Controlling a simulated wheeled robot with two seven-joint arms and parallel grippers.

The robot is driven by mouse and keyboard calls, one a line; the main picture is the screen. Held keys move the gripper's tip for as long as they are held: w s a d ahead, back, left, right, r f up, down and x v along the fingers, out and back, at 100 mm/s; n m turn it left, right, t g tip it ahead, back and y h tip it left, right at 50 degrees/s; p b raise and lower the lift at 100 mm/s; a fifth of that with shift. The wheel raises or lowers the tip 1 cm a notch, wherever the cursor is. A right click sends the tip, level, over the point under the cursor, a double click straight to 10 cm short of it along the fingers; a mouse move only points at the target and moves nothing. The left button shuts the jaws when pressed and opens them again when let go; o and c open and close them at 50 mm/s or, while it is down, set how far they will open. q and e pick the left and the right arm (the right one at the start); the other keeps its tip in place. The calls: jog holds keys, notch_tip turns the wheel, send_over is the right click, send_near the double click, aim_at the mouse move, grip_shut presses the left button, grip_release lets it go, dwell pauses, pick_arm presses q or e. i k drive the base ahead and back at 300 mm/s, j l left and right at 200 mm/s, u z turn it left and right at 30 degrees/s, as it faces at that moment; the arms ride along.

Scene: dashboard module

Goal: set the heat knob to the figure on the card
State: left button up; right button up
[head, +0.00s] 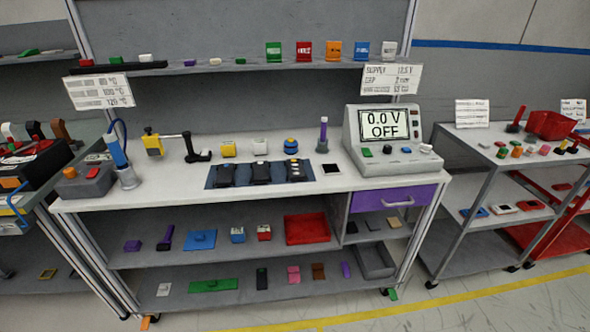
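A white card (97,91) hangs at the upper left of the bench. It has several lines; figures in °C show, the lowest looking like 120, but the small text is hard to read. A dark grey box (88,184) stands at the bench's left end with an orange knob (70,172) on top and a small red part beside it. This looks like the heat unit; the knob's setting is too small to read. A blue-handled iron (116,150) stands upright in a holder right of the box. Neither of my grippers is in view.
A power supply (384,142) reading 0.0 V OFF stands at the bench's right. A blue mat (224,179) with dark modules lies at the front middle. A yellow clamp (152,145) and a black-handled part (199,155) stand behind. Bare white bench top (160,185) lies right of the iron.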

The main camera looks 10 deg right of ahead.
aim_at(69, 172)
jog(key=u, duration=1.25)
jog(key=z, duration=0.65)
jog(key=i+j+z, duration=0.15)
jog(key=j+z, duration=0.65)
jog(key=i+j+z, duration=0.1)
jog(key=j+z, duration=0.75)
jog(key=k+l, duration=0.05)
